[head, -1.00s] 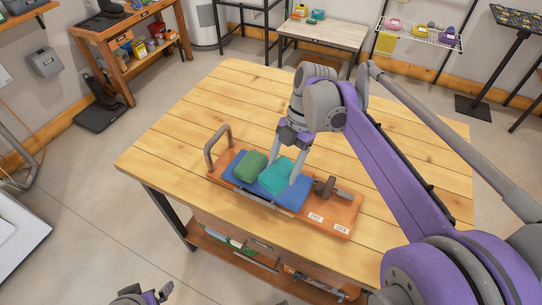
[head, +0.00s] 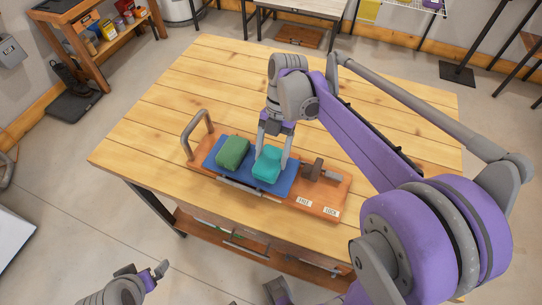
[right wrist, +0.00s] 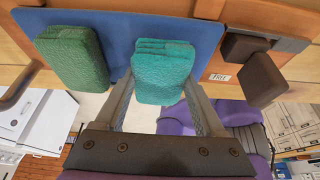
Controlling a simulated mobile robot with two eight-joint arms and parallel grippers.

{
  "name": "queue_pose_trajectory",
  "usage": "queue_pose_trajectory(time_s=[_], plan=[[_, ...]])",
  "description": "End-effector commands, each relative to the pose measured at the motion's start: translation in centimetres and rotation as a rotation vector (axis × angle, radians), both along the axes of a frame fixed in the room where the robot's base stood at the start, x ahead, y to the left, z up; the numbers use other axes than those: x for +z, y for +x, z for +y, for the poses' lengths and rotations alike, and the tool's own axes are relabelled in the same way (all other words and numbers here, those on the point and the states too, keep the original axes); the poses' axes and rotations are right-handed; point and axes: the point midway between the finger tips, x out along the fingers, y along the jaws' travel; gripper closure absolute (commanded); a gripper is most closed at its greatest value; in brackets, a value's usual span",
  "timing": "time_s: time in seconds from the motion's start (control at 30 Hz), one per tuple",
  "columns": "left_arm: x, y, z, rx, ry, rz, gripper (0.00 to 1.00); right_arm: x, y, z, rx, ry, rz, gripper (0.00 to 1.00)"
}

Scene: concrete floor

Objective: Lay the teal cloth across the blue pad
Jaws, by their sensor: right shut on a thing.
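The teal cloth (head: 267,165) is a folded, thick bundle over the right part of the blue pad (head: 213,156). My right gripper (head: 272,160) reaches down from above and is shut on the cloth, one finger on each side. In the right wrist view the teal cloth (right wrist: 163,72) sits between the fingers and overlaps the edge of the blue pad (right wrist: 120,30); whether it touches the pad is unclear. My left gripper (head: 142,273) is at the bottom left, away from the table, and its opening is unclear.
A green folded bundle (head: 232,152) lies on the pad's left part. The pad is on an orange-brown board (head: 328,191) with a grey handle (head: 196,132) at left, a dark clamp-like block (head: 318,168) at right and small labels. The wooden table (head: 190,85) is clear behind.

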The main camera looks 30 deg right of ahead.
Motion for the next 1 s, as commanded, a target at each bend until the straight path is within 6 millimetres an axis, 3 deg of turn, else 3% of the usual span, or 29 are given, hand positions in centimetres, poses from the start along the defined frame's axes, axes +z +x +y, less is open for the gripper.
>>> queue_pose_trajectory(time_s=[0.1,0.43,0.47,0.6,0.87,1.0], plan=[[-0.1,0.0,0.0,0.0,0.0,0.0,0.0,-1.0,0.0,0.0,0.0,0.0,0.0,0.82],[-0.3,-0.1,0.0,0.0,0.0,0.001,0.0,-1.3,0.0,0.0,0.0,0.0,0.0,0.82],[-0.3,-0.1,0.0,0.0,0.0,0.001,0.0,-1.3,0.0,0.0,0.0,0.0,0.0,0.27],[-0.2,0.0,0.0,0.0,0.0,0.001,0.0,-1.2,0.0,0.0,0.0,0.0,0.0,0.02],[-0.2,0.0,0.0,0.0,0.0,0.001,0.0,-1.1,0.0,0.0,0.0,0.0,0.0,0.0],[0.0,0.0,0.0,0.0,0.0,0.0,0.0,0.0,0.3,-0.3,-0.001,0.0,0.0,0.0]])
